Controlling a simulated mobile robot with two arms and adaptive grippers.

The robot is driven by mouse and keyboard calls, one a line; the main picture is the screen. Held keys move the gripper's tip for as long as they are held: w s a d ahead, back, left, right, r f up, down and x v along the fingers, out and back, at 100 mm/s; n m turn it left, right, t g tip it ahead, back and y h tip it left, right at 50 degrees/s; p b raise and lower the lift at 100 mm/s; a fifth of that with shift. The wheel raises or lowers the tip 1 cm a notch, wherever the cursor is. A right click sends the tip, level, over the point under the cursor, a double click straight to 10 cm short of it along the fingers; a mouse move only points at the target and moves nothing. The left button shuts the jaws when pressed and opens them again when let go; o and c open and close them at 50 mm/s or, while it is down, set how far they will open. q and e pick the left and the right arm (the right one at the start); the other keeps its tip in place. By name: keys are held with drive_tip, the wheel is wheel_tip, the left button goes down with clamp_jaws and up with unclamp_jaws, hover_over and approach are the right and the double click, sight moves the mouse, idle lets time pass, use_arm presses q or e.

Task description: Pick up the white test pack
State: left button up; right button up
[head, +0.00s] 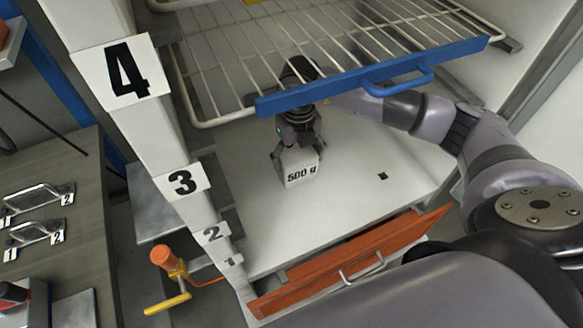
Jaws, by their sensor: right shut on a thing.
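The white test pack (300,176), marked "500 g", is in the middle of the head view, over the white shelf floor (345,205). My right gripper (297,158) reaches in from the right under the wire rack and is shut on the pack, with its fingers at the pack's sides. I cannot tell whether the pack's underside touches the floor. My left gripper does not show.
A wire rack (225,75) with a blue front bar and handle (398,85) hangs above my right arm. An orange drawer front (345,262) is below. A numbered post (150,125) bounds the left side. An orange-and-yellow tool (165,258) is left of it.

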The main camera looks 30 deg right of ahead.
drive_tip(key=s+d+r+b, duration=0.1)
drive_tip(key=d+r+b, duration=0.1)
drive_tip(key=d, duration=1.6)
drive_tip(key=shift+d, duration=0.15)
drive_tip(key=shift+f, duration=0.1)
